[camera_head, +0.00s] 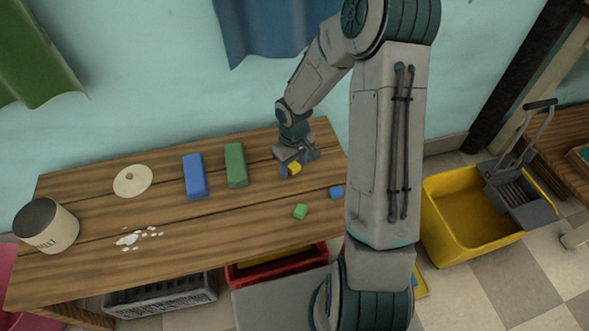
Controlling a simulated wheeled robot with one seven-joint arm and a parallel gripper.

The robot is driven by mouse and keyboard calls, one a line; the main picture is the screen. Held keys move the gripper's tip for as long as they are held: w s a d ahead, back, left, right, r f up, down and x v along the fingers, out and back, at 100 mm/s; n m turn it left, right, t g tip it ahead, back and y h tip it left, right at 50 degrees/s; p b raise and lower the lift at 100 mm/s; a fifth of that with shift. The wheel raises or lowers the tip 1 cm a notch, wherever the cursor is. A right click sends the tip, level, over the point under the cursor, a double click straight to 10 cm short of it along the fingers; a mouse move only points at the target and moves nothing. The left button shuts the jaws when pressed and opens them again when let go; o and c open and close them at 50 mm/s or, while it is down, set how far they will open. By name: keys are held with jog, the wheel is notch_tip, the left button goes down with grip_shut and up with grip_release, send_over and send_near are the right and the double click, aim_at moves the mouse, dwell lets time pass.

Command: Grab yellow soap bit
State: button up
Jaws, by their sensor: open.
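The yellow soap bit (295,168) is a small yellow block on the wooden table, toward its right end. My gripper (297,170) is over it, pointing down, with its fingers open around or beside the bit. The fingers and wrist partly cover the bit. I cannot tell whether a finger touches it.
A green bit (300,211) and a blue bit (337,192) lie nearer the front of the wooden table (220,225). Green (236,165) and blue (195,177) bars, a round lid (132,180), a tin (47,226) and white flakes (130,239) are to the left.

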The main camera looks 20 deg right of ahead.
jog(key=c, duration=1)
jog(key=shift+r, duration=0.15)
